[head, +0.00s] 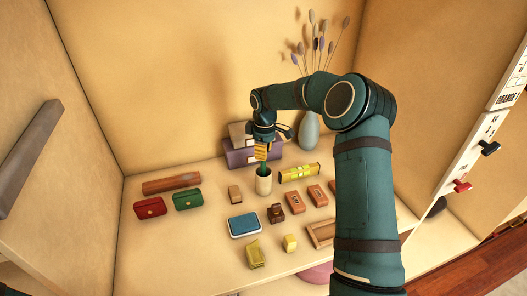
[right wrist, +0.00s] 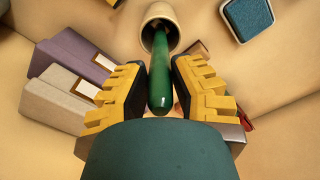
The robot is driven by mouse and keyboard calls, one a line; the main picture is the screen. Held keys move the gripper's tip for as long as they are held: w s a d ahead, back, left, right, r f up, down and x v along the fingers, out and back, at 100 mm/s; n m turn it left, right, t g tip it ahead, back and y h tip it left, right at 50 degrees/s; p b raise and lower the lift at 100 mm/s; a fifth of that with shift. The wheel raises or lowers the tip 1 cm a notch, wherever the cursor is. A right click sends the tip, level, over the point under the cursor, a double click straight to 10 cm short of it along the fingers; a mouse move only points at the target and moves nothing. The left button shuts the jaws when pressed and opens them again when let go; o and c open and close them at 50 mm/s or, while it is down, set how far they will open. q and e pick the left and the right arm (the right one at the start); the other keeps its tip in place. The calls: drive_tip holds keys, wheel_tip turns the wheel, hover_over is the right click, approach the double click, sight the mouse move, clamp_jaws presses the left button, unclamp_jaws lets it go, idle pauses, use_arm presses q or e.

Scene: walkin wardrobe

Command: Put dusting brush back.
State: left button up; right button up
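A green handle (head: 264,169), likely the dusting brush, stands in a cream cup (head: 263,185) on the shelf. In the right wrist view the handle (right wrist: 160,70) points toward my palm, and its lower end goes into the cup (right wrist: 158,14). Any brush head is hidden inside the cup. My right gripper (head: 262,152) is directly above the cup, pointing down. Its yellow-padded fingers (right wrist: 162,85) are on either side of the handle, with a narrow gap showing on both sides.
Purple and grey boxes (head: 240,154) and a blue vase (head: 309,131) with dried stems stand behind. A red purse (head: 150,208), a green purse (head: 188,199), a blue-topped box (head: 244,225) and several small boxes crowd the shelf. A wall bounds the left side.

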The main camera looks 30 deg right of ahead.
drive_tip(key=shift+o, duration=0.6)
wheel_tip(320, 180, up, 12)
drive_tip(key=shift+s+r, duration=0.1)
drive_tip(key=shift+s, duration=0.05)
idle(0.6)
